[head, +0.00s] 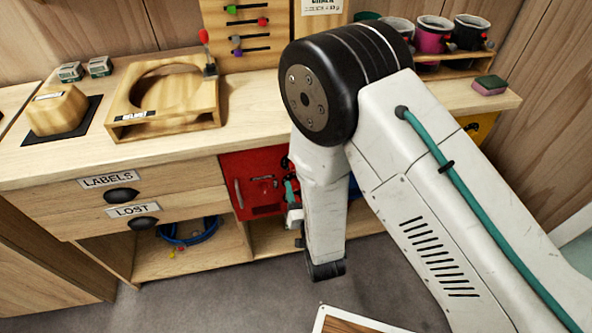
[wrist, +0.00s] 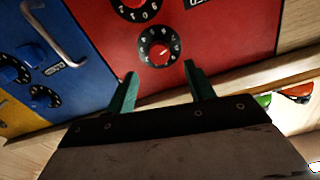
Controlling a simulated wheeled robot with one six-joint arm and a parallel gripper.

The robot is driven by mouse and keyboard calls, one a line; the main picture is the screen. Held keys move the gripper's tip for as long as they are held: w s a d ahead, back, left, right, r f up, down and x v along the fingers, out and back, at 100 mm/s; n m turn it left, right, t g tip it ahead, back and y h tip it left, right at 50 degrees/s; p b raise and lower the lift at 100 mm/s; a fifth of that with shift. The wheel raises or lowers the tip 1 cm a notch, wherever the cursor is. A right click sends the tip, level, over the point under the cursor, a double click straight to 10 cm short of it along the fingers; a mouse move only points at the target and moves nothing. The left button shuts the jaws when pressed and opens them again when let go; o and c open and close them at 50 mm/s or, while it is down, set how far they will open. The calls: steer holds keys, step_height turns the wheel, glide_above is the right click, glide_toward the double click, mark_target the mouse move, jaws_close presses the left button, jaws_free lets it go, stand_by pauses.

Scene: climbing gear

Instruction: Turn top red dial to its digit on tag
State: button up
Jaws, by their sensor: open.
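The red door (wrist: 225,45) fills the upper middle of the wrist view and carries two black dials with white digits. One dial (wrist: 159,46) shows whole, with a red face; the other (wrist: 135,8) is cut by the top edge. The digits look turned over, so this view seems upside down. My gripper (wrist: 160,70) is open and empty, its teal fingertips apart just below the whole dial in the picture. I cannot tell if they touch the door. In the head view the red door (head: 260,205) is partly behind my arm, with my gripper (head: 291,190) before it. No digit tag is readable.
A blue door (wrist: 65,75) with a metal handle and dials adjoins the red one. A yellow door (wrist: 18,118) lies beyond it. A wooden ledge (wrist: 250,75) runs close to my fingers. The wooden worktop (head: 70,155) overhangs the doors; grey floor (head: 210,295) is open in front.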

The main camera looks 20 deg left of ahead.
steer(key=x, duration=0.7)
steer(key=shift+d, duration=0.1)
steer(key=c, duration=1)
